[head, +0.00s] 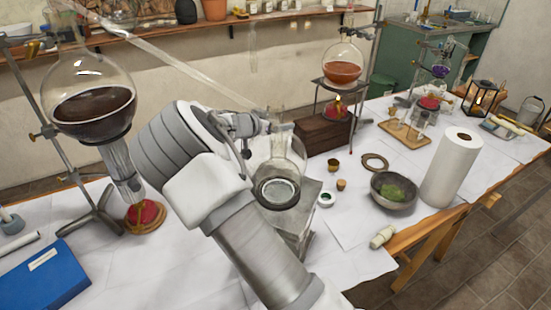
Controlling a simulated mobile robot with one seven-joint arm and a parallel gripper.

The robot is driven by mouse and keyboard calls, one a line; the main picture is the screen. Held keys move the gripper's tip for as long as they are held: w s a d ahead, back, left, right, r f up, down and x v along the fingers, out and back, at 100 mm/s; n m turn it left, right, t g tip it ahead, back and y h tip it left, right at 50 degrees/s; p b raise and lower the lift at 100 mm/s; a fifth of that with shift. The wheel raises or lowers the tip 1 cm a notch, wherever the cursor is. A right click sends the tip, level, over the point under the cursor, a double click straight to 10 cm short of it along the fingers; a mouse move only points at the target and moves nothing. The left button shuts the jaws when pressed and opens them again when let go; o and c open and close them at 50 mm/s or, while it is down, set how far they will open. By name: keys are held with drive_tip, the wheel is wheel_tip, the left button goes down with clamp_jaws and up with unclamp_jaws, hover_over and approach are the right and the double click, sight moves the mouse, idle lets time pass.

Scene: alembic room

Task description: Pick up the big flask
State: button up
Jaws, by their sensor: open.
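A large round glass flask (88,92) with dark red-brown liquid is at the left, above a burner on a red and wood base. A clear round flask (290,160) stands in the middle on a grey block (305,215), and a long glass tube slopes down toward its neck. A third round flask (342,66) with orange liquid sits on a tripod farther back. My gripper (262,124) is open beside the neck of the middle flask. I cannot tell whether its fingers are around the neck or touch it. My arm hides part of the table in front.
A stone bowl (393,192) with green contents and a paper roll (452,167) stand at the right. A wooden box (322,136) is behind the middle flask. A blue book (42,275) lies front left. Small jars and a cork lie near the bowl.

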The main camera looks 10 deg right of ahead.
clamp_jaws()
idle(0.5)
drive_tip(key=shift+w+r, duration=0.1)
